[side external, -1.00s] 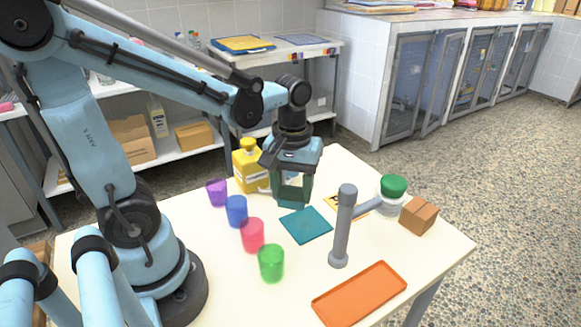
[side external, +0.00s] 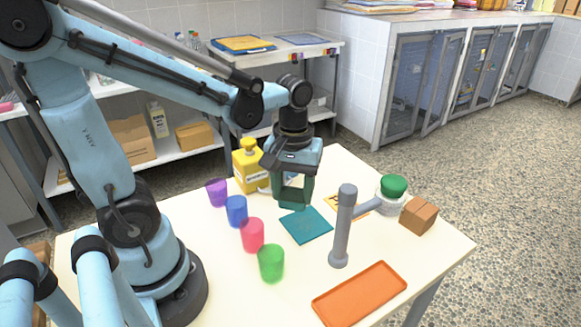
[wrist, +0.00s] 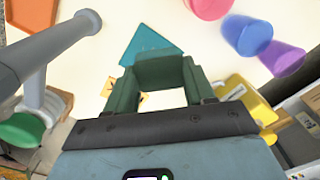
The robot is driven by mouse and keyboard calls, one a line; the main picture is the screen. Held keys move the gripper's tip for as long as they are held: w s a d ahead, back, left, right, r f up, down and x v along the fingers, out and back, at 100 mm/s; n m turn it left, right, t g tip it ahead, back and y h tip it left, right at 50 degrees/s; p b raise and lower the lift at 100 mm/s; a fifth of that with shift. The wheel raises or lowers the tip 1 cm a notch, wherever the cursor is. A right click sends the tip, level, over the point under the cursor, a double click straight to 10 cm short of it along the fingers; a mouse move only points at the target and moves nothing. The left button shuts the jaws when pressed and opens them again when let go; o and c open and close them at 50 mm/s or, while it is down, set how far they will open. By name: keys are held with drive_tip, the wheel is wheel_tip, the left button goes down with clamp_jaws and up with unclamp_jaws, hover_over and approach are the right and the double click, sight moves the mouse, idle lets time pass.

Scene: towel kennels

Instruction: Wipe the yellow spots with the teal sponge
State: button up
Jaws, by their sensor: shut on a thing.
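My gripper (side external: 293,199) is shut on the teal sponge (wrist: 161,73), a dark teal block between the fingertips in the wrist view. In the side view the fingers point down over the table, just behind the flat teal square (side external: 306,225). The sponge is low over the table; I cannot tell whether it touches. A yellow-orange card with dark marks (side external: 335,200) lies right of the gripper, partly behind the grey post. I cannot make out separate yellow spots; the gripper and post hide part of the tabletop.
A grey post with a side arm (side external: 343,232) stands right of the teal square. A yellow bottle (side external: 249,168) is left of my gripper. Purple, blue, pink and green cups (side external: 271,263) line the left. An orange tray (side external: 360,293), brown box (side external: 419,215) and green-topped jar (side external: 393,187) are right.

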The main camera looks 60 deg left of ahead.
sight(309, 221)
drive_tip(key=shift+f, duration=3.75)
drive_tip(key=shift+w+r, duration=0.15)
drive_tip(key=shift+w, duration=0.6)
drive_tip(key=shift+c, duration=0.4)
drive_tip(key=shift+w+f, duration=0.2)
drive_tip(key=shift+w, duration=2.5)
drive_tip(key=shift+s+r, duration=0.15)
drive_tip(key=shift+r, duration=0.05)
drive_tip(key=shift+s+f, duration=0.1)
drive_tip(key=shift+s, duration=3.3)
drive_tip(key=shift+w+a, duration=0.15)
drive_tip(key=shift+w, duration=3.35)
drive_tip(key=shift+s, duration=0.85)
drive_tip(key=shift+s+f, duration=0.1)
drive_tip(key=shift+s, duration=2.55)
drive_tip(key=shift+w+r, duration=0.1)
drive_tip(key=shift+r, duration=4.05)
